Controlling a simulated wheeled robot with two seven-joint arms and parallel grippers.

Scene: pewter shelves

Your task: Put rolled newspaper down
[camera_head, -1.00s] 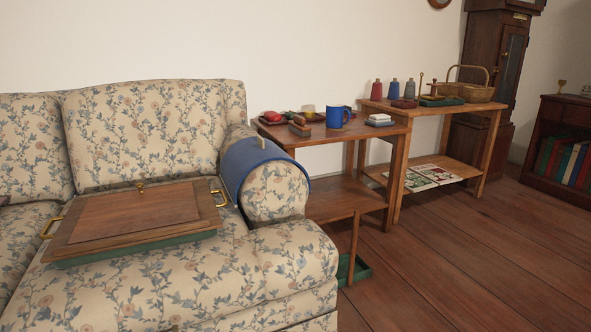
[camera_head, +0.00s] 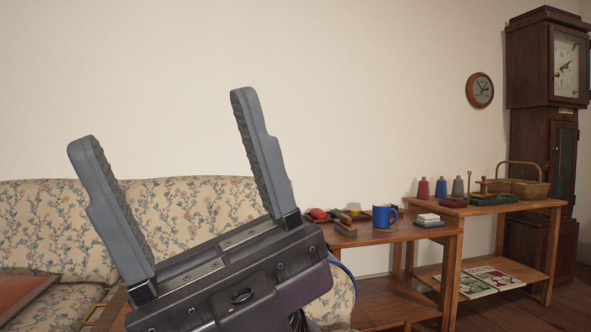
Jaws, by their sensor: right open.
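My right gripper (camera_head: 165,125) is large in the foreground, raised in front of the sofa and the wall. Its two grey fingers point up and stand wide apart, with nothing between them. I see no rolled newspaper that I can make out in this view. Flat printed papers or magazines (camera_head: 483,281) lie on the lower shelf of the right side table (camera_head: 535,204). My left gripper is not in view.
The floral sofa (camera_head: 185,200) stands behind my gripper. The right table bears cones of thread and a basket (camera_head: 522,187). A tall clock (camera_head: 541,130) stands at the right.

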